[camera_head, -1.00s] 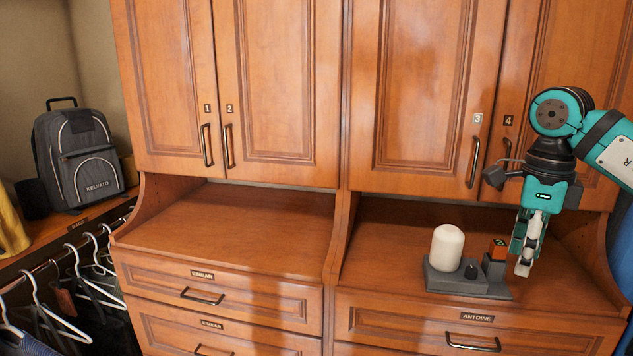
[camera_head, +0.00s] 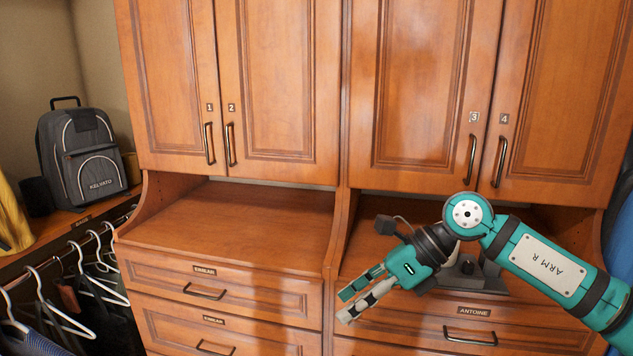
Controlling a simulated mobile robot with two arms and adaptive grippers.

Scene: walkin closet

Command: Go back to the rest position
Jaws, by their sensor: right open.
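My right gripper (camera_head: 352,304) is open and empty. It points down and left in front of the right drawer unit, near the front edge of the counter. My right arm (camera_head: 545,265) comes in from the right and covers much of the right counter. Behind it, a grey base (camera_head: 490,278) shows only in part, and the white cylinder and orange-topped block that stood there are mostly hidden. My left gripper is not in view.
Cupboard doors (camera_head: 420,90) with dark handles are shut above. Drawers (camera_head: 205,290) are shut below. The left counter (camera_head: 240,222) is bare. A grey backpack (camera_head: 85,160) sits on the left shelf above several hangers (camera_head: 60,310).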

